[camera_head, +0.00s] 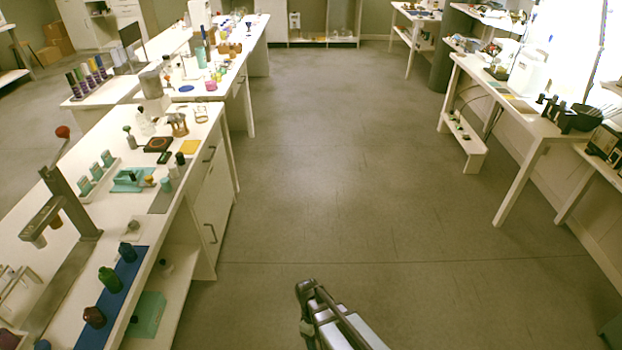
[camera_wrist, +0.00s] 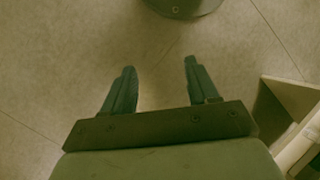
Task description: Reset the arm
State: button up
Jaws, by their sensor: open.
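My arm reaches into the bottom of the head view, over bare floor in the aisle. My gripper (camera_wrist: 158,82) shows in the wrist view with its two dark fingers spread apart. It is open, and nothing is between the fingers except the view of the grey floor. It is apart from the benches and the bottles. In the head view the fingers cannot be made out clearly.
A long white bench (camera_head: 200,150) on the left carries small bottles, including a green bottle (camera_head: 110,279) on a blue mat (camera_head: 131,268). White tables (camera_head: 535,124) line the right wall. The floor (camera_head: 350,160) between them is clear.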

jog(key=s+d+f+m+g+y, duration=0.1)
jog(key=s+d+f+m, duration=0.2)
jog(key=s+d+m, duration=0.2)
jog(key=s+d+f+m+g+y, duration=0.1)
jog(key=s+d+f+m, duration=0.2)
jog(key=s+d, duration=0.6)
jog(key=s+m, duration=0.2)
jog(key=s, duration=0.2)
jog(key=shift+d+m, duration=0.2)
jog(key=shift+m, duration=0.1)
